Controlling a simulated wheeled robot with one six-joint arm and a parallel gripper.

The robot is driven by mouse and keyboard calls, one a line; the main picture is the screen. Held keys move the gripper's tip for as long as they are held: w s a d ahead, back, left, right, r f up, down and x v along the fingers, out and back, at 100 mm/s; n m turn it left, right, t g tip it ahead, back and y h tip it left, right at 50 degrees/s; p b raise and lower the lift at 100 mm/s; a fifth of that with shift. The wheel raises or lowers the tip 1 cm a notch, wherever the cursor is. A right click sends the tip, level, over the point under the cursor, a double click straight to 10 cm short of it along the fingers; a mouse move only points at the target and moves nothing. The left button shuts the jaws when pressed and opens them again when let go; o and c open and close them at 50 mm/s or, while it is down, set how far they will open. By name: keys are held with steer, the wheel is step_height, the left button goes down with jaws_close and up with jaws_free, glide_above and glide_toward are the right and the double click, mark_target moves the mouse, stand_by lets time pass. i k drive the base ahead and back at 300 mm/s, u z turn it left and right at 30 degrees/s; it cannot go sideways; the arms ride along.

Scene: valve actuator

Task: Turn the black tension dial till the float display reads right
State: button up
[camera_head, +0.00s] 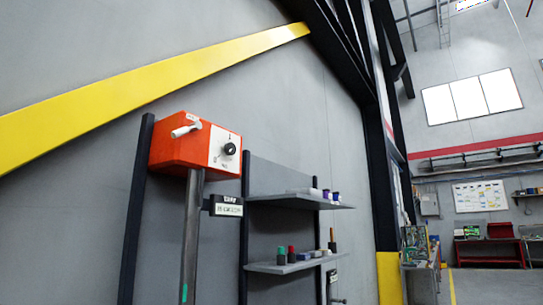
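An orange-red actuator box (170,154) sits on top of a dark grey post at the left middle of the head view. Its right face has a pale panel (222,158), and the round black dial (230,149) is on that panel. Small marks show around the dial but are too small to read. A white handle (186,130) sticks out from the box's front. A small display with a black top and pale lower plate (226,205) is beside the post below the box; its text is not legible. My gripper is not in view.
Two grey wall shelves, an upper (285,203) and a lower (270,267), hold small bottles and items right of the box. A dark upright (138,210) stands left of it. A workshop with benches (488,250) lies far right.

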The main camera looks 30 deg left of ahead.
mark_target(230, 148)
steer(key=z, duration=0.05)
steer(key=i, duration=0.6)
steer(key=u, duration=0.9)
steer(key=i, duration=0.7)
steer(key=u, duration=0.8)
